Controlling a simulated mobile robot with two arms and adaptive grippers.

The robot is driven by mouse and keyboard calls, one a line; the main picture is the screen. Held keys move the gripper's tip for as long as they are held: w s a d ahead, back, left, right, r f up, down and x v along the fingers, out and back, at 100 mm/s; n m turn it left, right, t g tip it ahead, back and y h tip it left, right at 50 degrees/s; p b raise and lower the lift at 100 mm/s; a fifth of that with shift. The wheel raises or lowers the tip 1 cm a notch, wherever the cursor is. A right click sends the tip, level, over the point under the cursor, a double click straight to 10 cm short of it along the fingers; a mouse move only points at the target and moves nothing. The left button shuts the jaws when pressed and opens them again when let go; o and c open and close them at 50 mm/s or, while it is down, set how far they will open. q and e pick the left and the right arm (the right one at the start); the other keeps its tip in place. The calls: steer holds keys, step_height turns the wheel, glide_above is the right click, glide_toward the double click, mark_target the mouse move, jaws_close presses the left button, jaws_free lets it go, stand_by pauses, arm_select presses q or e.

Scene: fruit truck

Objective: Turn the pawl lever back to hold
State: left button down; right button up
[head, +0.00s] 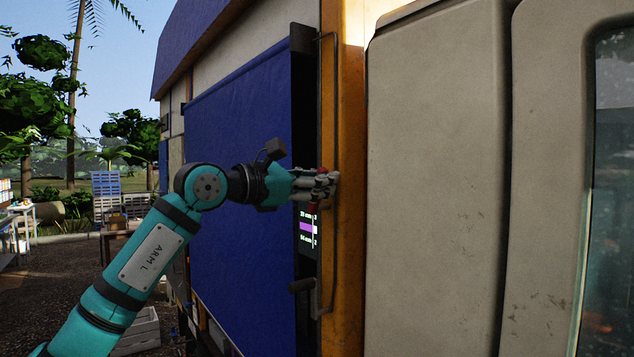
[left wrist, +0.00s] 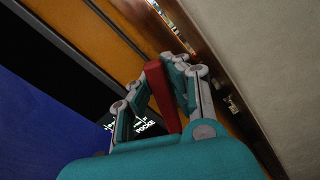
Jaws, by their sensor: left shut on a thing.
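The pawl lever appears as a red bar (left wrist: 162,98) between the fingers of my left gripper (left wrist: 158,90) in the left wrist view. My left gripper (head: 325,184) is shut on it, with a finger on each side. In the head view the gripper reaches the orange post of the truck from the left. Only small red parts of the lever (head: 315,207) show there, and the fingers hide most of it. My right gripper is in neither view.
Below the gripper, a dark crank handle (head: 302,286) sticks out by the orange post (head: 352,250). A lit label (head: 307,227) sits in the dark gap beside the blue awning (head: 235,130). Grey truck panels (head: 440,180) fill the right.

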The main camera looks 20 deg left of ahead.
arm_select(q)
steer(key=d+f+m+b, duration=0.1)
steer(key=m, duration=0.2)
steer(key=s+d+f+m+b, duration=0.1)
steer(key=f+m, duration=0.1)
steer(key=m, duration=0.2)
steer(key=f+m+b, duration=0.1)
steer(key=m, duration=0.2)
steer(key=shift+s+d+f+m, duration=0.3)
steer(key=shift+s+d+m, duration=0.1)
steer(key=shift+w+d+f+m+b, duration=0.1)
steer(key=shift+f+m+b, duration=0.25)
steer(key=shift+m, duration=0.2)
steer(key=shift+w+d+f+m+b, duration=0.1)
steer(key=shift+f+m+b, duration=0.1)
steer(key=shift+f+m, duration=0.25)
steer(key=c, duration=1.9)
jaws_free()
steer(key=o, duration=0.7)
steer(key=shift+s+a+r, duration=0.3)
steer(key=shift+s+a, duration=0.15)
steer(key=shift+s, duration=0.1)
steer(key=shift+c, duration=0.2)
steer(key=shift+d, duration=0.1)
steer(key=shift+w, duration=0.15)
